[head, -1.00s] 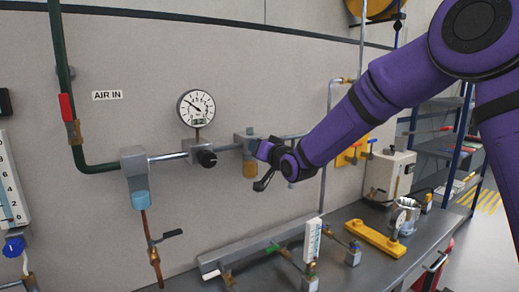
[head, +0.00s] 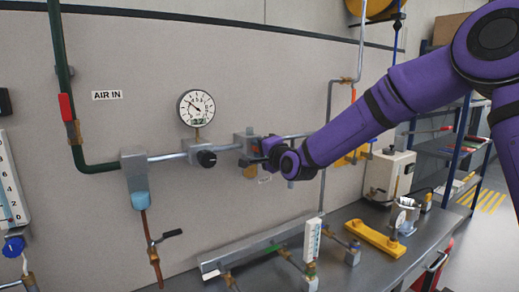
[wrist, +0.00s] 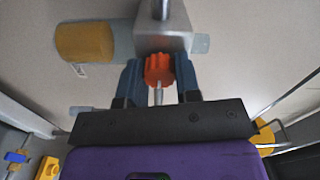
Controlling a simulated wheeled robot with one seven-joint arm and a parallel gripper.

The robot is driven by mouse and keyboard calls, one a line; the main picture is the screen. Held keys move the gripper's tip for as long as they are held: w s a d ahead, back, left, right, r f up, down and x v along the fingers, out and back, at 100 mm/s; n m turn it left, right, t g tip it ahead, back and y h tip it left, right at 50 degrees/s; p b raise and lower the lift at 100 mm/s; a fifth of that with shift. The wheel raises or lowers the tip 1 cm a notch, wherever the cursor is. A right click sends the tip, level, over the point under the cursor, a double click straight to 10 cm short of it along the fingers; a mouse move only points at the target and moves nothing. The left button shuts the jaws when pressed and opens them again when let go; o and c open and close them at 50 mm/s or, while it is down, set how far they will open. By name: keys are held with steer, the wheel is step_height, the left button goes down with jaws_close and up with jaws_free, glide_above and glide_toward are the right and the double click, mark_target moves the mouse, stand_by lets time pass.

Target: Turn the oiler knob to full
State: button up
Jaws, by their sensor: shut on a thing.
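The oiler has a grey block (head: 243,139) on the air line, with an amber bowl (head: 250,172) below it. In the wrist view the block (wrist: 164,36) is straight ahead and the amber bowl (wrist: 85,42) lies to the left. The orange-red ribbed oiler knob (wrist: 159,69) sits between the two blue fingers of my gripper (wrist: 159,75), which is shut on it. In the head view my gripper (head: 262,153) is at the oiler's right side and hides the knob. I cannot read any setting mark on the knob.
A black knob (head: 207,158) and a round gauge (head: 197,108) are to the left on the same line. Below is a bench with small valves, a yellow bar (head: 375,239) and a white-and-green scale (head: 312,240). The wall around the line is mostly clear.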

steer(key=m, duration=1.7)
steer(key=shift+f, duration=0.15)
steer(key=shift+m, duration=0.3)
steer(key=o, duration=0.9)
steer(key=shift+s+d, duration=0.1)
steer(key=shift+s, duration=0.05)
steer(key=v, duration=1)
steer(key=shift+s+d, duration=0.2)
steer(key=shift+s, duration=0.05)
